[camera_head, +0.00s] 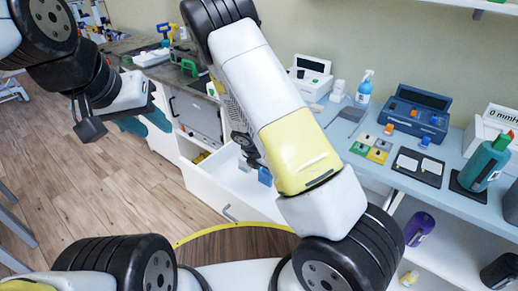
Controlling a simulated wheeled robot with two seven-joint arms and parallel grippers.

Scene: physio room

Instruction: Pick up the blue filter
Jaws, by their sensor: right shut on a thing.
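A small blue block (265,176), which looks like the blue filter, shows at the open white drawer (215,187), just below my right gripper (250,158). My right gripper is small and dark here, mostly hidden behind my own right arm, and appears shut on the blue block. Whether the block touches the drawer cannot be told.
The counter on the right holds a dark blue case (415,112), small coloured pieces (371,149), a dark card tray (417,167), a spray bottle (364,90) and a green bottle (484,162). A purple bottle (418,229) stands on the shelf below.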

